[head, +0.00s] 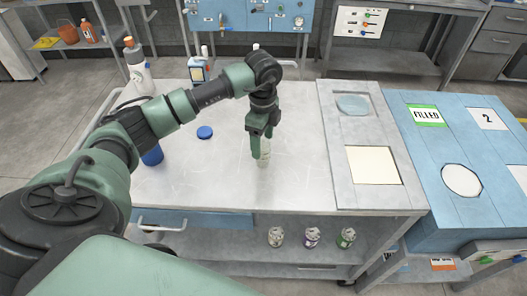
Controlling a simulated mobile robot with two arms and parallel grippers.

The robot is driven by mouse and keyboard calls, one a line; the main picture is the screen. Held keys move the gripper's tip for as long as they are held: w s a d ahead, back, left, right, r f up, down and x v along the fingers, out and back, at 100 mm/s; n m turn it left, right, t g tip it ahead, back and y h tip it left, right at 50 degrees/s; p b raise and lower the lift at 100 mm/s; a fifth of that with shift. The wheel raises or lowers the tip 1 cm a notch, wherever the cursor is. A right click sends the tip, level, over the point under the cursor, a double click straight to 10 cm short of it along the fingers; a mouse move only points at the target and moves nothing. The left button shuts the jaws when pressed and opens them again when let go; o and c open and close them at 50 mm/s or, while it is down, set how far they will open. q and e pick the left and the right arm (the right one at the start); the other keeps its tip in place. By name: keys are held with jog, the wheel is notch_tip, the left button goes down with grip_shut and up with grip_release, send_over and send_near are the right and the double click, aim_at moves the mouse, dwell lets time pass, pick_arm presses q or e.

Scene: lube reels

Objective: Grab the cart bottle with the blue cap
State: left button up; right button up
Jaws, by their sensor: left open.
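My left gripper (261,150) points down over the metal cart top (215,180). A blue round lid or disc (204,132) lies flat on the cart to the left of the gripper. A blue cylindrical object (152,156) stands further left, partly hidden by my arm. My right gripper is not in view.
A white bottle with an orange cap (138,72) and a white-and-blue container (197,70) stand at the cart's back left. A grey panel (335,120) with recesses is at its right. Several small jars (311,237) sit on the lower shelf. A blue "FILLED" bench (440,160) stands right.

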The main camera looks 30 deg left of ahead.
aim_at(263, 153)
pick_arm(q)
notch_tip(263, 153, down, 2)
jog(key=shift+s+f+p, duration=0.1)
jog(key=shift+f+p, duration=0.15)
jog(key=shift+p, duration=0.55)
notch_tip(263, 153, down, 3)
jog(key=shift+r, duration=0.15)
jog(key=c, duration=1.4)
grip_shut()
jog(key=shift+r, duration=0.1)
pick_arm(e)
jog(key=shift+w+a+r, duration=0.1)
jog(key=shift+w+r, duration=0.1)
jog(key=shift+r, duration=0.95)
pick_arm(q)
jog(key=shift+w+r, duration=0.1)
jog(key=shift+w, duration=0.1)
